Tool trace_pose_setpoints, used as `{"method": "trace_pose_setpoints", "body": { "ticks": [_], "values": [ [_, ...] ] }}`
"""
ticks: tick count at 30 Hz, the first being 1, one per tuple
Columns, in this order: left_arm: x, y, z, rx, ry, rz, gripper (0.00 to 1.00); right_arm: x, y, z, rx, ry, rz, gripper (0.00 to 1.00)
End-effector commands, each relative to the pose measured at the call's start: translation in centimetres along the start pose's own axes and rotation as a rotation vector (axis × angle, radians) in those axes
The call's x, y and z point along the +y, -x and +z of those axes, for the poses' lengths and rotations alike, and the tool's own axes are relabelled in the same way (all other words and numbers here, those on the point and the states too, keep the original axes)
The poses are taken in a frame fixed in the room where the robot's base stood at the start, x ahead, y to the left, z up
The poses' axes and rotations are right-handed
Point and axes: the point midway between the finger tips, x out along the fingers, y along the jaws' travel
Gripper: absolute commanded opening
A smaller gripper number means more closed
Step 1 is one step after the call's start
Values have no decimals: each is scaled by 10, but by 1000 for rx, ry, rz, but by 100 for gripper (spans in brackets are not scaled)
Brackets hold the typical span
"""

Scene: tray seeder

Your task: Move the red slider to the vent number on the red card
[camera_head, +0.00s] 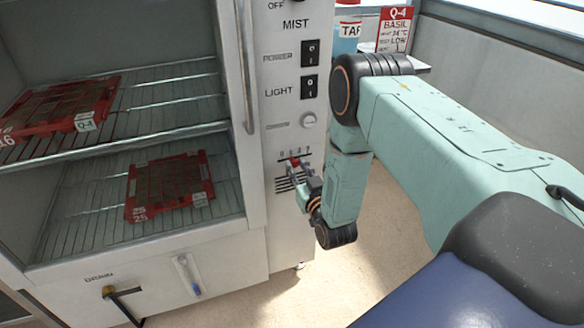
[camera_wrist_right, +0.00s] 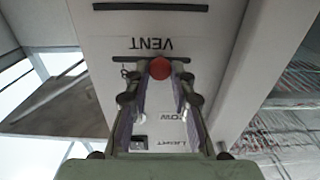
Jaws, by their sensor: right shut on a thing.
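The red slider (camera_head: 295,161) is a small round knob on the white control panel, at a dark slot with a scale. In the right wrist view the red slider (camera_wrist_right: 160,68) sits between my fingertips, by the upside-down word VENT. My right gripper (camera_head: 298,170) is shut on it; the right wrist view shows the fingers (camera_wrist_right: 160,76) on both sides. The fingers hide much of the scale. The red card (camera_head: 396,30) at the upper right reads Q-4 BASIL, with smaller lines below; its vent figure is too small to read surely. My left gripper is not in view.
The open cabinet on the left has wire shelves (camera_head: 160,105) with red seed trays (camera_head: 172,187). A vertical handle (camera_head: 246,70) stands left of the panel. POWER and LIGHT switches (camera_head: 309,87) sit above the slider. A drain tap (camera_head: 112,292) is lower left. Floor right of the cabinet is clear.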

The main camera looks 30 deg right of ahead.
Motion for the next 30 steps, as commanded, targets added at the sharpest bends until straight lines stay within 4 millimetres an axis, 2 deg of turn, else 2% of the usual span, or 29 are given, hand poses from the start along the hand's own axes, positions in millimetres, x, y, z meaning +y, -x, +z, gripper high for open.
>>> {"method": "trace_pose_setpoints", "body": {
  "ticks": [4, 5, 12, 23, 26, 30],
  "values": [
    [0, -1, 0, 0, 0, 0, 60, -1, 0, 0, 1, -1, -1, 0],
    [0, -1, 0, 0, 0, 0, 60, -1, 0, 0, 1, -1, -1, 24],
    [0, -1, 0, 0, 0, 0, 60, -1, 0, 0, 1, -1, -1, 45],
    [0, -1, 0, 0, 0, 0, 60, -1, 3, 1, -1, -1, 0, 45],
    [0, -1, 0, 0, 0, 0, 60, 0, 14, 1, -3, -2, 0, 45],
    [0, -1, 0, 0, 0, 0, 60, 0, 42, 2, -6, -2, 1, 45]
  ]
}}
